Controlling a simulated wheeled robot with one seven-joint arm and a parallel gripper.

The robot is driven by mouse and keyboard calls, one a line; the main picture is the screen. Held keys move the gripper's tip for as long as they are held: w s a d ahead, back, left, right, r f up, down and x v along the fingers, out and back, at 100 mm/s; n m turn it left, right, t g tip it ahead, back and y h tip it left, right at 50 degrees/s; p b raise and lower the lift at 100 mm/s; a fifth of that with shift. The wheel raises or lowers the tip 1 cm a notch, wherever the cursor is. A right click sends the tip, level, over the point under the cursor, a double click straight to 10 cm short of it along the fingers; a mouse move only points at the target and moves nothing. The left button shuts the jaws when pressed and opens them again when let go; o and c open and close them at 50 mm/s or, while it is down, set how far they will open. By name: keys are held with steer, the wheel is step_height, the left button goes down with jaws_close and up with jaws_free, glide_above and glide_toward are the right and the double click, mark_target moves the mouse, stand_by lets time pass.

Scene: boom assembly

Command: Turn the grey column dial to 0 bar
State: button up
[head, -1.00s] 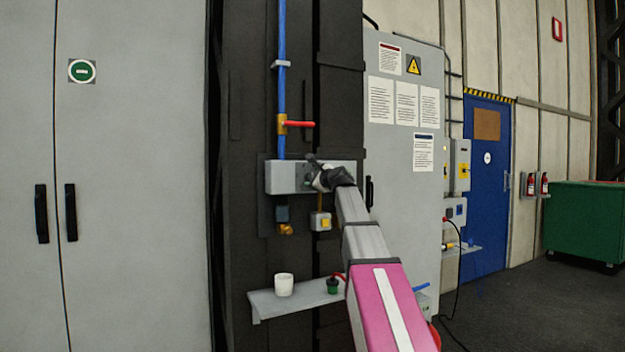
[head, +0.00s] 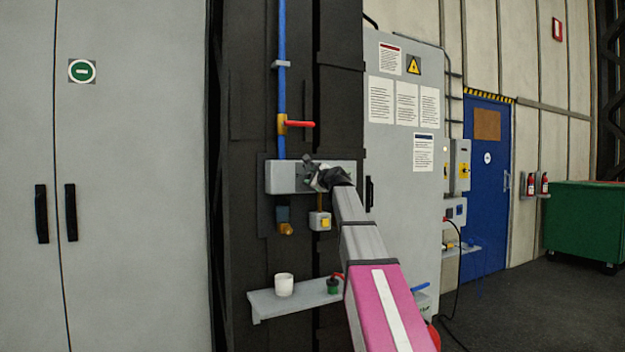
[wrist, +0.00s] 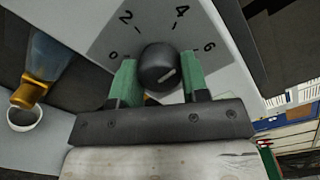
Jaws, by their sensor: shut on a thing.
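The grey column dial is a dark round knob (wrist: 157,64) on a grey plate printed 0, 2, 4 and 6, seen in the wrist view. A pale line marks the lower right of its face; I cannot tell exactly which number it points to. My gripper (wrist: 158,76) has its green fingers on either side of the knob and is shut on it. In the head view my gripper (head: 317,176) is at the front of the grey box (head: 281,178) on the dark column and hides the dial.
A blue pipe (head: 282,85) with a red-handled valve (head: 299,124) runs above the box. A small box with a yellow button (head: 320,221) hangs below. A shelf (head: 305,299) lower down holds a white cup (head: 284,285). A tall grey cabinet (head: 130,200) stands left.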

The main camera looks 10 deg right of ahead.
steer(key=n, duration=1.2)
steer(key=shift+n+h, duration=0.3)
steer(key=shift+h, duration=0.1)
steer(key=n, duration=1.2)
steer(key=shift+s+a+n+h, duration=0.1)
steer(key=shift+n+h, duration=0.2)
steer(key=shift+h, duration=0.1)
steer(key=o, duration=0.9)
steer(key=shift+s, duration=0.1)
